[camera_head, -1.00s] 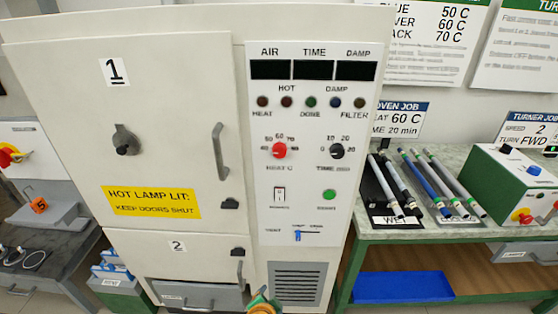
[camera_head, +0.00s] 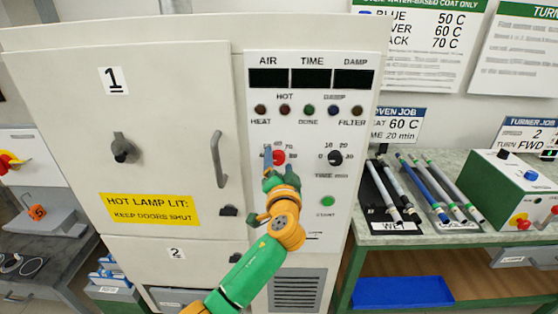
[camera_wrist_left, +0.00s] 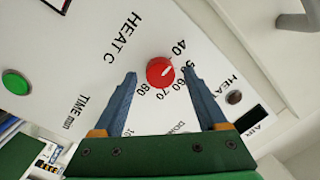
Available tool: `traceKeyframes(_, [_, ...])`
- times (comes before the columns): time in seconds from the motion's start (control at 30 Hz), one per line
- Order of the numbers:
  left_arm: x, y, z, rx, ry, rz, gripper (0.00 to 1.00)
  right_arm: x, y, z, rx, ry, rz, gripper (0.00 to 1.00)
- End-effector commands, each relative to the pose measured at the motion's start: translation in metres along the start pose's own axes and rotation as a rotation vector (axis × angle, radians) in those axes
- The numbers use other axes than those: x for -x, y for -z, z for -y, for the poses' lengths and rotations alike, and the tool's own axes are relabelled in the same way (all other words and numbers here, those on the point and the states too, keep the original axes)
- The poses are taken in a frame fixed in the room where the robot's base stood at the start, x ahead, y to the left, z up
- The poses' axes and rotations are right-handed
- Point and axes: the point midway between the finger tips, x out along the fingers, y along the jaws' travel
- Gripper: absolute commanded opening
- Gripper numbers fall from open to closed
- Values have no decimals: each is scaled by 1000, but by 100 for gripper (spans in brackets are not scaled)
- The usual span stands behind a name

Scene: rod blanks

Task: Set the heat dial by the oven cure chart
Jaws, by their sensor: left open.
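The red heat dial (camera_head: 279,157) is on the oven's control panel (camera_head: 312,85). The dial also shows in the left wrist view (camera_wrist_left: 160,71), ringed by numbers 40 to 80; its white mark seems to point near 50. My left gripper (camera_head: 277,164) is at the dial, open, with its blue fingers on either side; contact cannot be told. In the wrist view the gripper (camera_wrist_left: 159,78) straddles the dial's lower side. The cure chart (camera_head: 420,35), partly cut off, reads blue 50 C, "VER" 60 C, "ACK" 70 C. The oven job card (camera_head: 398,124) reads 60 C, 20 min.
The black time dial (camera_head: 335,157) is right of the heat dial. A green start button (camera_head: 327,201) sits below it. Several rods lie on a WET rack (camera_head: 395,228) and beside it on the right bench. The oven door handle (camera_head: 220,155) sticks out left of the panel.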

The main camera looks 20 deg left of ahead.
Motion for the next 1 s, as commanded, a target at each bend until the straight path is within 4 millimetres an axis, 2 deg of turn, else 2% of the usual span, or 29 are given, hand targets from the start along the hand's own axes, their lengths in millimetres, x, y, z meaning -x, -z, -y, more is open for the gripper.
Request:
traceKeyframes(0.3, [-4,-1,0,0,-1,1,75,0,0,0,0,0,0,0])
traceKeyframes(0.37, [-4,-1,0,0,-1,1,61,0,0,0,0,0,0,0])
traceKeyframes(0.5, [-4,-1,0,0,-2,1,24,0,0,0,0,1,0,0])
traceKeyframes(0.6, [-4,-1,0,0,-2,1,0,0,0,1,-1,2,0,0])
traceKeyframes(1.0, [-4,-1,-1,-85,3,-4,0,0,0,2,-1,3,0,0])
